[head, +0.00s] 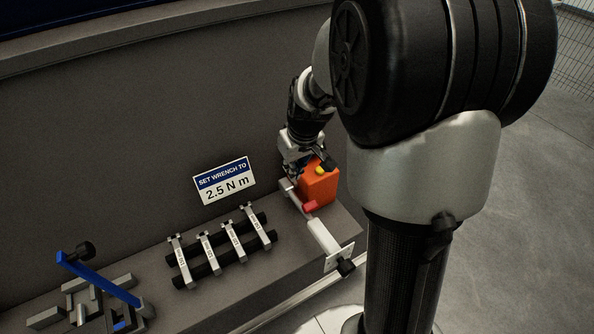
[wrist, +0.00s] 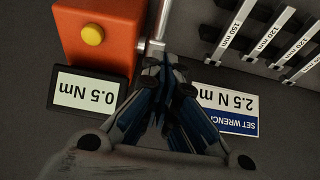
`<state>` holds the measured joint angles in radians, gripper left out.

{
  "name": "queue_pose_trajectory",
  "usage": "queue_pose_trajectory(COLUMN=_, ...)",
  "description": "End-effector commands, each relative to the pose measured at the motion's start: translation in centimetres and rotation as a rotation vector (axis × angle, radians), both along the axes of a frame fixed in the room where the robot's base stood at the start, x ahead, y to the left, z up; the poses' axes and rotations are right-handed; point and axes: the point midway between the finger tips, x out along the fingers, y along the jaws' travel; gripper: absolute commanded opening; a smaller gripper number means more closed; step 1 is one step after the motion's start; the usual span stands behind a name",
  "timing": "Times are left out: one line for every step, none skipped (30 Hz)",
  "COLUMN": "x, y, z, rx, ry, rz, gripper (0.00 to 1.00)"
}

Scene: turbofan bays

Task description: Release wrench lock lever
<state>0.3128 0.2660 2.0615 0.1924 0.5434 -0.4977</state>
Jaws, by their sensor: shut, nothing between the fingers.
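The wrench lies across the bench end in the head view, with a pale grip (head: 324,238) and a small red part (head: 310,206) that may be the lock lever. Its shaft passes in front of an orange box (head: 319,186) with a yellow button. My gripper (head: 290,170) is at the wrench's far end, left of the box, partly hidden by my arm. In the wrist view my gripper (wrist: 155,68) is shut and empty, its tips close to a pale metal part (wrist: 150,46) beside the orange box (wrist: 117,30). I cannot tell whether they touch. The red part is not visible there.
A display (wrist: 91,91) by the box reads 0.5 N m. A sign (head: 225,181) reads "SET WRENCH TO 2.5 N m". Several labelled bars (head: 239,238) lie on a black rack. A blue-armed fixture (head: 100,279) is at left. Bare bench top lies before the rack.

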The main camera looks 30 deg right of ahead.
Motion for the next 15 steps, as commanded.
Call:
queue_pose_trajectory(x=-0.4, y=0.0, z=1.3, rx=-0.001, ry=-0.002, rz=0.000, gripper=0.00)
queue_pose_trajectory(x=-1.1, y=-0.1, z=1.9, rx=-0.002, ry=-0.003, rz=-0.002, gripper=0.00)
queue_pose_trajectory(x=-1.8, y=-0.1, z=2.5, rx=-0.001, ry=-0.004, rz=-0.002, gripper=0.00)
queue_pose_trajectory(x=-2.3, y=-0.1, z=3.1, rx=-0.001, ry=-0.005, rz=-0.002, gripper=0.00)
queue_pose_trajectory(x=-2.8, y=-0.1, z=3.5, rx=-0.001, ry=-0.004, rz=-0.002, gripper=0.00)
queue_pose_trajectory(x=-3.4, y=-0.1, z=4.1, rx=-0.001, ry=-0.004, rz=-0.002, gripper=0.00)
queue_pose_trajectory(x=-3.8, y=-0.2, z=4.6, rx=-0.001, ry=-0.005, rz=-0.002, gripper=0.00)
queue_pose_trajectory(x=-4.3, y=-0.2, z=5.0, rx=-0.001, ry=-0.004, rz=-0.002, gripper=0.00)
queue_pose_trajectory(x=-4.8, y=-0.2, z=5.5, rx=-0.001, ry=-0.003, rz=-0.001, gripper=0.00)
queue_pose_trajectory(x=-5.1, y=-0.2, z=5.8, rx=-0.001, ry=-0.003, rz=-0.001, gripper=0.00)
queue_pose_trajectory(x=-5.4, y=-0.2, z=6.1, rx=-0.001, ry=-0.003, rz=0.000, gripper=0.00)
queue_pose_trajectory(x=-5.8, y=-0.2, z=6.5, rx=-0.001, ry=-0.003, rz=0.000, gripper=0.00)
queue_pose_trajectory(x=-6.1, y=-0.2, z=6.6, rx=-0.001, ry=-0.002, rz=0.000, gripper=0.00)
queue_pose_trajectory(x=-6.3, y=-0.2, z=6.8, rx=-0.001, ry=-0.002, rz=-0.001, gripper=0.00)
queue_pose_trajectory(x=-6.5, y=-0.2, z=7.0, rx=-0.001, ry=-0.001, rz=-0.001, gripper=0.00)
